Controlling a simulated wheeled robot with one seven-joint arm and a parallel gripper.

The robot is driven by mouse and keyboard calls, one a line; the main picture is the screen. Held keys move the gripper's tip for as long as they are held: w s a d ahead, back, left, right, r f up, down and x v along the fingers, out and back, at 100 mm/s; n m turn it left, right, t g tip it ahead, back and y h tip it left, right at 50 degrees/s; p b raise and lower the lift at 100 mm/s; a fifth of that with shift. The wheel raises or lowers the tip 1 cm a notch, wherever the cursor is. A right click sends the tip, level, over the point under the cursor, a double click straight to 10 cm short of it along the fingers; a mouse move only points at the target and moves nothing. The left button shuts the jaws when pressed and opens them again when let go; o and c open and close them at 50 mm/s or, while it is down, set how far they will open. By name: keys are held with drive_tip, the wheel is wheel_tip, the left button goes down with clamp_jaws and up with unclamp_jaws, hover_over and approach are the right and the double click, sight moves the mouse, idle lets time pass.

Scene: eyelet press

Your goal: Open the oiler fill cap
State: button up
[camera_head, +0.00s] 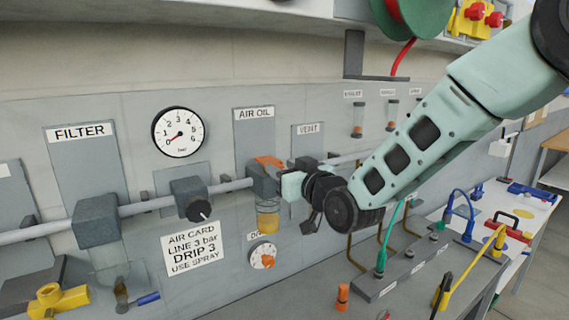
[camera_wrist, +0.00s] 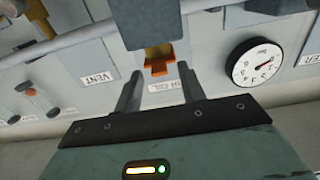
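The oiler (camera_head: 262,182) hangs on the pipe under the AIR OIL plate, with an amber bowl (camera_head: 267,218) below. Its orange fill cap (camera_head: 269,161) is on top and looks seated on the body. The cap also shows in the wrist view (camera_wrist: 160,67), ahead of and between my fingers. My gripper (camera_wrist: 160,72) is open, its two dark fingers spread and nothing between them that I can see them touching. In the head view my gripper (camera_head: 290,185) is just right of the oiler; its fingertips are hard to make out there.
The pipe (camera_head: 146,206) runs along the wall through the filter (camera_head: 97,221) and a black-knobbed regulator (camera_head: 192,199). A pressure gauge (camera_head: 179,132) is above left, a VENT plate (camera_head: 308,143) right. A bench with fittings (camera_head: 415,262) stands below right.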

clamp_jaws()
drive_tip(key=shift+w+r+b, duration=0.1)
drive_tip(key=shift+r+b, duration=0.25)
drive_tip(key=shift+r, duration=0.1)
